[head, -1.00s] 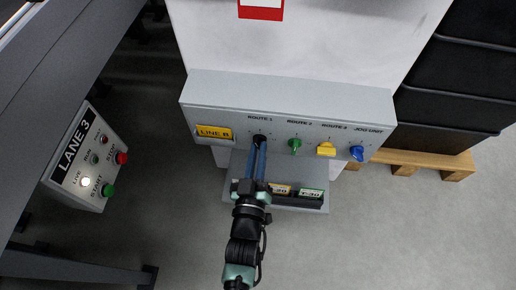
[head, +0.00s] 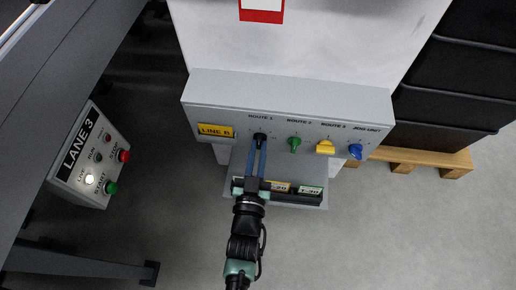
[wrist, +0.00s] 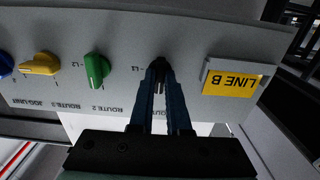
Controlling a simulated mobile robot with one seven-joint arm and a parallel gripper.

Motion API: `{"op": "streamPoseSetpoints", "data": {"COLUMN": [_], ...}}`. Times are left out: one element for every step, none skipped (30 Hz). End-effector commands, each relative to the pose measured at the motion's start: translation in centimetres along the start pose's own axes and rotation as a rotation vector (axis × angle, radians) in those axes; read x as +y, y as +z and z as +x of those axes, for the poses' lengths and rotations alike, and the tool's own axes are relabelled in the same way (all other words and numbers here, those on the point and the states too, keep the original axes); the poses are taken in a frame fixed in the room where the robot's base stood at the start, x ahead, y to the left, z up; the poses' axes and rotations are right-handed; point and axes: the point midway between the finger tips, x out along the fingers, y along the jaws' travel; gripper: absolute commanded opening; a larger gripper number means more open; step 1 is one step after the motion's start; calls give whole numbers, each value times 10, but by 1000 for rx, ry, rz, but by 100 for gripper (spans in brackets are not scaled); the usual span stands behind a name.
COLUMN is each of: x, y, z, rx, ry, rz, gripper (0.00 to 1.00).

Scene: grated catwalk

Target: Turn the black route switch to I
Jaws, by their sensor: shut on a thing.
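The black route switch (head: 260,137) sits under the ROUTE 1 label on the grey panel (head: 350,128), right of the yellow LINE B plate (head: 215,131). My gripper (head: 257,148) reaches up to it from below, its two blue fingers shut on the black knob. In the wrist view the fingertips (wrist: 159,68) meet at the black switch (wrist: 160,63), which they mostly cover.
To the right on the panel are a green switch (head: 294,144), a yellow switch (head: 325,148) and a blue switch (head: 355,151). A LANE 3 box (head: 90,155) with buttons stands left. Black crates (head: 455,95) on a pallet stand right.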

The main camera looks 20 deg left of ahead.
Motion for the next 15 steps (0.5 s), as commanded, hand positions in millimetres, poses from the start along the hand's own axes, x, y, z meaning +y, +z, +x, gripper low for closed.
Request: {"op": "streamPoseSetpoints", "data": {"x": [0, 0, 0, 0, 0, 0, 0, 0, 0, 0, 0, 0, 0, 0, 0], "y": [0, 0, 0, 0, 0, 0, 0, 0, 0, 0, 0, 0, 0, 0, 0], "z": [0, 0, 0, 0, 0, 0, 0, 0, 0, 0, 0, 0, 0, 0, 0], "rx": [0, 0, 0, 0, 0, 1, 0, 0, 0, 0, 0, 0, 0, 0, 0], "ry": [0, 0, 0, 0, 0, 0, 0, 0, 0, 0, 0, 0, 0, 0, 0], "rz": [0, 0, -1, -1, -1, -1, -1, -1, -1, -1, -2, -2, -2, -2, -2], "gripper": [0, 0, 0, 0, 17, 24, 29, 35, 42, 45, 45, 45, 45, 45, 45]}}
